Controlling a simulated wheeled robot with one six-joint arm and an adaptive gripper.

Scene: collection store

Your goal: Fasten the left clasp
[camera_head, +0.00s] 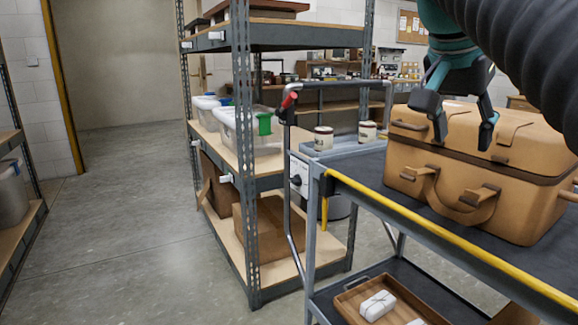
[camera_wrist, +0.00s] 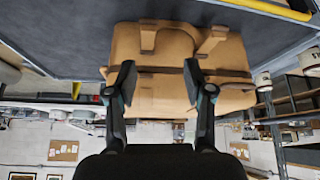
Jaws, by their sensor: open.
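A tan case (camera_head: 420,205) with a closed lid and dark seam stands on the upper deck of a cart. I cannot tell whether the left clasp is fastened. My gripper (camera_head: 464,135) is open and empty, fingers pointing down in front of the lid, above and between the clasps. In the wrist view the case (camera_wrist: 165,95) appears upside down beyond my open fingers (camera_wrist: 159,75); whether they touch it is unclear.
The cart has a yellow front rail (camera_head: 440,233) and a lower shelf with a wooden tray (camera_head: 353,300) of wrapped white items. A metal rack (camera_head: 247,180) stands to the left; the floor (camera_head: 120,230) beyond is clear.

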